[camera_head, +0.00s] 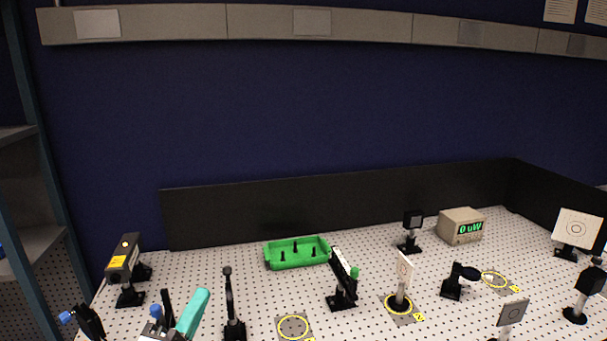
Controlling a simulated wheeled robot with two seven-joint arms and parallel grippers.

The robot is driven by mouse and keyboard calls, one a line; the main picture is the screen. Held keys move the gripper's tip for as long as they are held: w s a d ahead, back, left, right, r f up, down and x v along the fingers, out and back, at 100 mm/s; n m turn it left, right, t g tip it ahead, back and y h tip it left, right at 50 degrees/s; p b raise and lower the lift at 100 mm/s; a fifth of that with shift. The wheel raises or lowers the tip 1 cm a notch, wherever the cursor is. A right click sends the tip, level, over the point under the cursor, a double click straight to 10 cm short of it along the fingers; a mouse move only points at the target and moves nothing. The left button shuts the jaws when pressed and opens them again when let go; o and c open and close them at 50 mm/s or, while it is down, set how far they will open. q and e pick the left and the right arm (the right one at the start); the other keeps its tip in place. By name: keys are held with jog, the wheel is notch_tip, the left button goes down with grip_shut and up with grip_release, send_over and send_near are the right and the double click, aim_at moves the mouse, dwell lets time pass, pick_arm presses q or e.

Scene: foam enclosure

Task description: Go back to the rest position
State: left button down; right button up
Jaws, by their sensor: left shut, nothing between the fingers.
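My left gripper (200,298) shows at the bottom left edge of the head view. Its teal fingers are together and point up and to the right, with nothing visible between them. The rest of its arm is cut off by the lower edge. It appears in front of the perforated table (200,270), and its height above it is hard to tell. My right gripper is not in view.
Black mounts (235,328) stand close to the left gripper, some with blue knobs (67,318). A yellow-labelled box (123,258) stands at left, a green tray (297,265) at the back. A meter (461,226) and white target (577,229) are at right. Front-centre has yellow rings (293,327).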

pick_arm(q)
jog(key=s+a+f+n+g+y, duration=0.1)
jog(key=a+f+n+g+y, duration=0.15)
jog(key=f+n, duration=0.3)
jog(key=s+a+f+n+g+y, duration=0.1)
jog(key=a+f+n+g+y, duration=0.2)
jog(key=f, duration=0.4)
jog(key=s+d+f+n+g, duration=0.1)
jog(key=s+f+n+g, duration=1)
jog(key=s+f, duration=0.8)
notch_tip(320, 180, down, 25)
jog(key=s+m+g, duration=0.2)
jog(key=s+g, duration=0.1)
jog(key=s+a+f, duration=0.2)
jog(key=s+f, duration=1.3)
jog(key=shift+s+a+f+g, duration=0.25)
jog(key=shift+s+a+g, duration=0.1)
jog(key=shift+a, duration=0.05)
